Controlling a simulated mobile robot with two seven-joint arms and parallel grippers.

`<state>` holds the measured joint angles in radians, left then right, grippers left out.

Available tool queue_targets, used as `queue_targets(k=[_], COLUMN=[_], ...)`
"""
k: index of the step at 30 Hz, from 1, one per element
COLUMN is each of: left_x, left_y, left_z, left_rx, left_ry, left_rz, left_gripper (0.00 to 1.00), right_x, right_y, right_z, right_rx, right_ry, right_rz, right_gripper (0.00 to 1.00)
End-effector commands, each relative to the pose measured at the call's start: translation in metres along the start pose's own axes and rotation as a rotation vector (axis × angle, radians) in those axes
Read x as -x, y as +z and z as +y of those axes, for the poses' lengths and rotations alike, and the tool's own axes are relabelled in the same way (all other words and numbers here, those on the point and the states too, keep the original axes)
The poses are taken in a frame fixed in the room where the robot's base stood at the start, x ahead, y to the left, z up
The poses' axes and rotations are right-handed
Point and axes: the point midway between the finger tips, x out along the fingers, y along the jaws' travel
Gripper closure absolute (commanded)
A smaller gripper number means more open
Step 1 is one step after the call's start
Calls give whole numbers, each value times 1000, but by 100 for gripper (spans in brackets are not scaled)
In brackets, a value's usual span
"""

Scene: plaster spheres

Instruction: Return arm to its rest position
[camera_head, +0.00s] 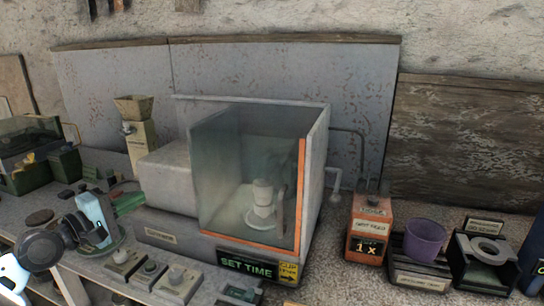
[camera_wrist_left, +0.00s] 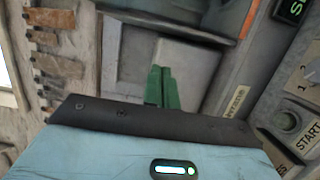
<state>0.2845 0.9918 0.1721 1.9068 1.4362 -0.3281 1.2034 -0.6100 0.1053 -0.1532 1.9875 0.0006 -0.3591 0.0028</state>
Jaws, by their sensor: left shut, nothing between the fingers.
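My left arm comes in from the left in the head view. Its gripper (camera_head: 130,203) has a light blue body and green fingers, and it is in front of the grey machine's left side. In the left wrist view the green fingers (camera_wrist_left: 160,72) lie together, shut with nothing between them. My right gripper is in neither view.
A grey machine with a clear-fronted chamber (camera_head: 235,190) stands in the middle, a white piece inside it. Knobbed control boxes (camera_head: 178,284) sit in front. An orange box (camera_head: 369,228), a purple cup (camera_head: 424,240) and a black device (camera_head: 485,262) stand to the right.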

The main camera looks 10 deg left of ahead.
Motion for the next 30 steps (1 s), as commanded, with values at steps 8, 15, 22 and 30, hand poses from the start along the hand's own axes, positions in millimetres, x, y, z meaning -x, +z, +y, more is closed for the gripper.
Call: queue_targets(k=[8,15,22,30], left_x=[11,56,126,218], left_y=[24,87,172,284], left_z=[-91,-227,-330,-398], left_rx=[-161,-486,-812,-1192], left_ry=[-121,-324,-500,-650], left_rz=[10,-35,-159,-382], left_gripper=[100,100,100,100], right_x=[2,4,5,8], right_y=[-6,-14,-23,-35], right_z=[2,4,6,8], right_rx=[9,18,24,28], right_ry=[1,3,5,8], right_rz=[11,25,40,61], right_gripper=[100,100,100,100])
